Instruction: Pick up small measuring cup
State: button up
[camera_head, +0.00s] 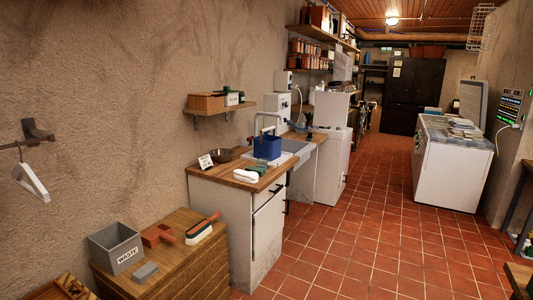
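I cannot make out a small measuring cup in this view; many items are too small or far to tell. A wooden counter (236,178) with a sink stands in the middle. On it are a dark pan (231,154), a blue container (267,147) by the sink, a white card (206,161), and small green and white items (247,175). A wall shelf (222,110) above the counter holds a wooden box (206,101) and a white labelled item (232,99). My gripper does not show.
An open white chest freezer (447,175) stands at the right. A dark cabinet (413,96) closes the far end. The red tiled floor (365,230) between is clear.

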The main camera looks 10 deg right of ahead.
aim_at(267, 165)
jog(key=z, duration=0.2)
jog(key=i, duration=0.4)
jog(key=z, duration=0.55)
jog(key=i, duration=1.3)
jog(key=z, duration=0.55)
jog(key=i, duration=2.6)
jog(key=u, duration=1.25)
jog(key=i, duration=1.25)
jog(key=u, duration=0.7)
jog(key=k, duration=0.65)
